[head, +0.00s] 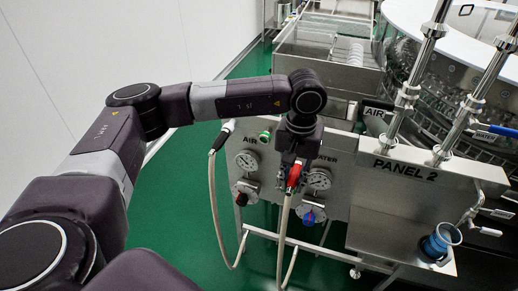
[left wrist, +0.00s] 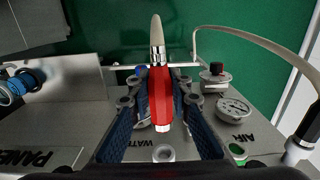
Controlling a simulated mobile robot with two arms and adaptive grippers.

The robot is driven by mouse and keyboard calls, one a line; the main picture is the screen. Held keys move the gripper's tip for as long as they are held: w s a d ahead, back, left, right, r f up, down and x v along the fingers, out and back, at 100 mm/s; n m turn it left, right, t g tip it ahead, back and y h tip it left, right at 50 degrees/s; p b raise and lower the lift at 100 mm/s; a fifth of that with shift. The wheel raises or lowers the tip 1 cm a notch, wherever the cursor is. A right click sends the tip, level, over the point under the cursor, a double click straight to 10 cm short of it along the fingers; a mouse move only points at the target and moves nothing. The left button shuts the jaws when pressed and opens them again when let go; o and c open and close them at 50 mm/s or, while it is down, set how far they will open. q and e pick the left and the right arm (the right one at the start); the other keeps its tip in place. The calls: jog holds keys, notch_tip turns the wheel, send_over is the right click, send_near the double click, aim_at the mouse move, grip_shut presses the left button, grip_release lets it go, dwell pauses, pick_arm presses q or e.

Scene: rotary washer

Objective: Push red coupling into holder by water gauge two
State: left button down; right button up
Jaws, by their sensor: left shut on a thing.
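My left gripper (head: 293,178) is shut on the red coupling (head: 294,173) in front of the panel. In the left wrist view the red coupling (left wrist: 160,97) lies between the two blue-padded fingers, its silver tip toward the bottom of the picture and its pale hose (left wrist: 156,32) running away at the top. The water gauge (head: 319,179) is just right of the gripper in the head view. A round metal ring (left wrist: 164,153), which looks like the holder, shows below the coupling tip in the left wrist view, apart from it. My right gripper is not in view.
The air gauge (head: 247,160) and a green button (head: 265,137) are left of the gripper. A second hose coupling (head: 222,137) stands at the panel's left edge. A blue valve handle (head: 314,215) is below the water gauge. A blue cup-like part (head: 437,243) is at the right.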

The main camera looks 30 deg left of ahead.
aim_at(299, 162)
pick_arm(q)
jog(key=shift+w+a+b, duration=0.25)
jog(key=shift+w+b, duration=0.1)
jog(key=shift+w, duration=0.7)
jog(key=shift+w+a+b, duration=0.2)
jog(key=shift+w+b, duration=0.1)
jog(key=shift+w, duration=0.7)
jog(key=shift+b, duration=0.7)
dwell(0.4)
jog(key=shift+w+a, duration=0.15)
jog(key=shift+w, duration=0.5)
jog(key=c, duration=1.7)
grip_release()
notch_tip(299, 162, up, 12)
jog(key=shift+r, duration=0.1)
